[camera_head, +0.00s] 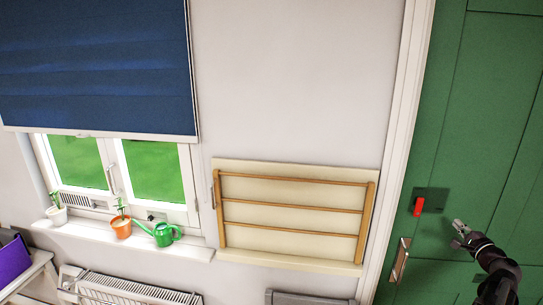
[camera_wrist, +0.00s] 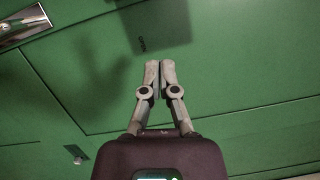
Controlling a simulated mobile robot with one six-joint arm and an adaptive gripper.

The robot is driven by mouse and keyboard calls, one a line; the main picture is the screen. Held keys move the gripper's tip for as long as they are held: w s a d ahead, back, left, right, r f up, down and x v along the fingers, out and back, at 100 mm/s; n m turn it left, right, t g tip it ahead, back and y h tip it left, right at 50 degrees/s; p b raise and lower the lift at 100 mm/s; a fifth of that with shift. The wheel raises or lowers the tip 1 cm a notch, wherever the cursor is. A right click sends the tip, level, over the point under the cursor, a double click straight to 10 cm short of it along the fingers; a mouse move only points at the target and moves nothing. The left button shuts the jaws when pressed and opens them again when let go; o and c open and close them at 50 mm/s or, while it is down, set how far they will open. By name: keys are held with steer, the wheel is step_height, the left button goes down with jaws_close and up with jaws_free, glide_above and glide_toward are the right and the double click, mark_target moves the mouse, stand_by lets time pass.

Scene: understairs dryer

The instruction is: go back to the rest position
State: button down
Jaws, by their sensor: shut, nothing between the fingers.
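My gripper (camera_head: 459,227) is at the right in the head view, in front of a green door (camera_head: 490,110). It is empty, right of and a little below a red handle (camera_head: 418,206) on a dark plate. In the wrist view my gripper (camera_wrist: 159,66) points at the green door surface (camera_wrist: 240,60), its two fingertips together with nothing between them. A dark plate with small lettering shows faintly beyond the fingertips. I cannot tell whether the fingers touch the door.
A metal door handle (camera_head: 400,260) is below the red one. Left of the door frame, a wooden drying rack (camera_head: 292,205) is folded against the wall. A window sill (camera_head: 90,232) holds a watering can (camera_head: 163,234) and potted plants. A radiator (camera_head: 125,290) is below.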

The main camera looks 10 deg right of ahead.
steer(key=w+a+f+n+g+y+b, duration=0.1)
steer(key=w+a+f+n+g+y, duration=0.3)
steer(key=a, duration=0.6)
steer(key=w+a+f+n+g+y+b, duration=0.15)
steer(key=w+a+f+n, duration=0.3)
steer(key=a, duration=0.55)
steer(key=w+a+f+n+g+y, duration=0.3)
steer(key=w+a+f, duration=0.15)
steer(key=a, duration=0.65)
steer(key=s+a+f+n+g+h+b, duration=0.1)
steer(key=s+a+f+n+g, duration=0.2)
steer(key=a, duration=0.5)
steer(key=s+a+f+n+g+h+b, duration=0.1)
steer(key=s+a+f+n+g+h, duration=0.1)
steer(key=a, duration=0.7)
steer(key=s+a+f+n+g+h+b, duration=0.2)
steer(key=s+a+f+n+g, duration=0.3)
steer(key=a+f, duration=0.3)
steer(key=shift+s+a+n, duration=0.15)
steer(key=shift+a+n, duration=0.2)
steer(key=shift+a, duration=0.05)
steer(key=shift+d, duration=0.15)
